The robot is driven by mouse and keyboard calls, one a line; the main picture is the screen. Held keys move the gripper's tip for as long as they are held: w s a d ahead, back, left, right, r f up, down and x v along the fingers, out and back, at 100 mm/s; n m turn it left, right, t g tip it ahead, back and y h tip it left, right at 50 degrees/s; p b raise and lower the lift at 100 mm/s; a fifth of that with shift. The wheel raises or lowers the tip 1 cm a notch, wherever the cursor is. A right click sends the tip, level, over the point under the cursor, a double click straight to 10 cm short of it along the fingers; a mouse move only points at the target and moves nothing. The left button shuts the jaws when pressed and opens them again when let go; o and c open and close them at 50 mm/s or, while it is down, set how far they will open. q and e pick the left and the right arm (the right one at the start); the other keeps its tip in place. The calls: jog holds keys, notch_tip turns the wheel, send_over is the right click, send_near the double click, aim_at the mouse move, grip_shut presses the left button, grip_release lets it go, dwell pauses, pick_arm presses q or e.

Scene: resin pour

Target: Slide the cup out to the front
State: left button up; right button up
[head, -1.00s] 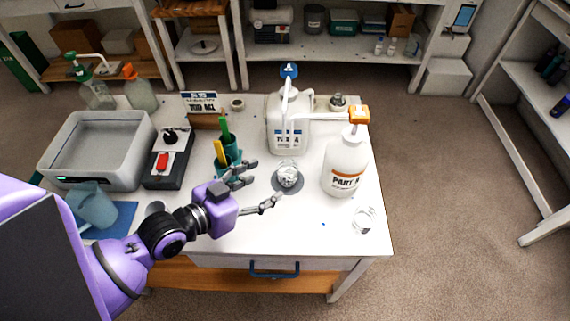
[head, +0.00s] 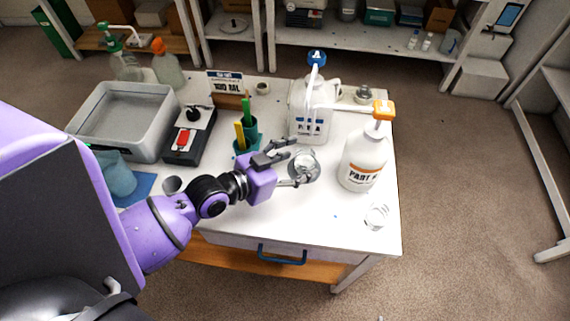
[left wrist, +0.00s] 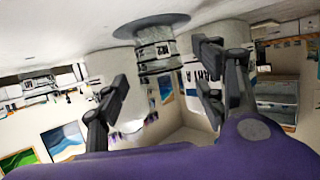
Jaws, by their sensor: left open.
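The clear cup (head: 305,161) stands upright on a round grey disc (head: 316,174) below the spouts of two pump bottles. My left gripper (head: 296,163) is open at the cup's left side, its fingers reaching toward either side of it. In the left wrist view, which looks upside down, the cup (left wrist: 157,55) hangs from the disc (left wrist: 150,22) between and beyond the open fingers (left wrist: 160,92). I cannot tell whether a finger touches it. My right gripper is not in view.
A white bottle with a blue pump (head: 312,115) stands behind the cup. An orange-topped bottle (head: 364,160) stands to its right. A green stick holder (head: 246,137) is behind my gripper. The front of the table (head: 300,225) is clear.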

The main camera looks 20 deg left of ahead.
aim_at(306, 158)
pick_arm(q)
jog(key=shift+x, duration=1.6)
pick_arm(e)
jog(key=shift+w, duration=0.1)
pick_arm(q)
jog(key=c, duration=1.2)
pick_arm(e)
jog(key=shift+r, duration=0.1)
pick_arm(q)
jog(key=shift+o, duration=0.2)
